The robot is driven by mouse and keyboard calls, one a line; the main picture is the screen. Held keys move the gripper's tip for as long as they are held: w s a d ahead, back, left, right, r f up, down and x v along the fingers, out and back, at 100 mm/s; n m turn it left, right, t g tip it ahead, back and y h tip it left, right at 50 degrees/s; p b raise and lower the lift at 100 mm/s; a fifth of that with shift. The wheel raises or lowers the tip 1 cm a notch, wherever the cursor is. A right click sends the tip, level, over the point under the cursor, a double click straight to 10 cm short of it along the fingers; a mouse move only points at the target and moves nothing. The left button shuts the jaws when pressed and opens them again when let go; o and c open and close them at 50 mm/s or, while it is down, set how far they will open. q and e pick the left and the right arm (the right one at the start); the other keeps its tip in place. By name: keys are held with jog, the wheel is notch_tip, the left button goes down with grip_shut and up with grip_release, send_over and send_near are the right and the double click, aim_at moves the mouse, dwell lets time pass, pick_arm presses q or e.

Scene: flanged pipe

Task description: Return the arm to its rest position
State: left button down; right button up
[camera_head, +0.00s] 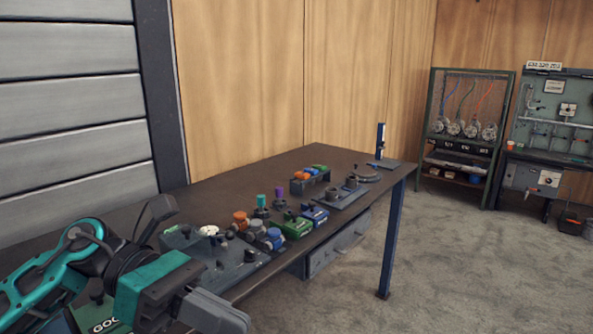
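My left arm comes in at the lower left, close to the camera. Its gripper (187,262) shows two finger-like parts, one dark and one grey, standing well apart. I see nothing held between them. It is over the near left end of the dark workbench (335,165), in front of part of a grey box with knobs (235,262). My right gripper is out of view.
Small pipe and valve parts in orange, green (297,227), blue (315,214) and purple line the bench. A blue upright post (380,140) stands at its far end. A rack (465,130) and a test panel (560,110) stand beyond.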

pick_arm(q)
jog(key=w+a+f+n+t+p, duration=0.1)
jog(key=w+f+n+t, duration=0.3)
jog(key=n+t, duration=1)
jog(key=w+a+f+n+t, duration=0.1)
jog(key=w+f+n+t, duration=0.5)
jog(key=n, duration=1.4)
jog(key=s+a+f+n+g+y, duration=0.1)
jog(key=s+a+f+n+y, duration=0.1)
jog(key=s+f+n+y, duration=0.2)
jog(key=s+a+f+n+g+y, duration=0.2)
jog(key=s+a+f+n+y, duration=0.1)
jog(key=f+n, duration=0.5)
jog(key=s+a+f+n+g+y+p, duration=0.1)
jog(key=s+f+n+y, duration=0.4)
jog(key=f, duration=0.5)
jog(key=s+a, duration=0.1)
jog(key=s, duration=0.1)
jog(key=shift+s+a+f+n, duration=0.3)
jog(key=shift+a+f+n, duration=0.05)
jog(key=shift+n, duration=0.05)
